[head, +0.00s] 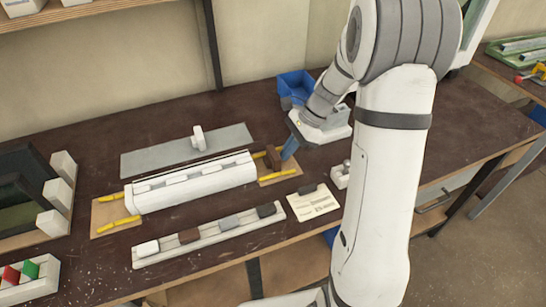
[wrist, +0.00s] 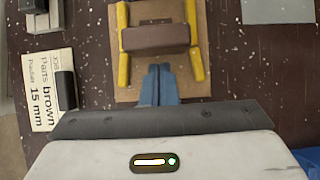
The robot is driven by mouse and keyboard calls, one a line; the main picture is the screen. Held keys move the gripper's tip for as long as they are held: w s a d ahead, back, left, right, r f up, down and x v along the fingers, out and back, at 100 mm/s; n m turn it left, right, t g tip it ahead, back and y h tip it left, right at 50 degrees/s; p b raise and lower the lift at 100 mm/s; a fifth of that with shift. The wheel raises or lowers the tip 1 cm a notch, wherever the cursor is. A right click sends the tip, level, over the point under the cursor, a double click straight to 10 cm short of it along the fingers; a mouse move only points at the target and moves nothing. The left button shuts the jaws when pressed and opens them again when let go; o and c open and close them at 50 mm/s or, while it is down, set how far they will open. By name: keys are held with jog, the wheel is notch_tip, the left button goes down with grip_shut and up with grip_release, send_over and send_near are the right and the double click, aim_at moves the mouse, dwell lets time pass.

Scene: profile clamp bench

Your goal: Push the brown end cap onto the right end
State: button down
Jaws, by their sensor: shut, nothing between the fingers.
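The brown end cap (head: 273,157) stands on a wooden board (head: 292,176) at the right end of the white profile (head: 195,184). In the wrist view the cap (wrist: 155,38) sits between two yellow strips (wrist: 122,50), with board showing beyond it; the profile is not clearly visible there. My gripper (head: 288,151) is shut and empty, its blue fingers just right of the cap. In the wrist view the shut fingertips (wrist: 159,68) point at the cap's near side, very close to it. I cannot tell whether they touch.
A white rail (head: 210,233) with several caps lies in front of the profile. A printed card (head: 314,203) with a dark piece lies to its right. A blue bin (head: 295,86) stands behind my gripper, and a grey plate (head: 160,153) lies behind the profile.

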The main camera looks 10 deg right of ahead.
aim_at(275, 152)
jog(key=shift+a, duration=0.1)
jog(key=shift+s+a, duration=0.25)
jog(key=shift+a, duration=0.9)
jog(key=shift+s+a, duration=0.2)
jog(key=shift+a, duration=0.9)
jog(key=shift+s+a+p, duration=0.1)
jog(key=shift+a+p, duration=0.2)
jog(key=shift+a, duration=0.2)
jog(key=shift+d, duration=0.1)
jog(key=shift+w+d+r+p, duration=0.1)
jog(key=shift+d+p, duration=0.05)
jog(key=shift+d, duration=0.3)
jog(key=shift+w+d+p, duration=0.1)
jog(key=shift+d+p, duration=0.05)
jog(key=shift+d, duration=0.3)
notch_tip(275, 152, up, 8)
jog(key=p, duration=0.7)
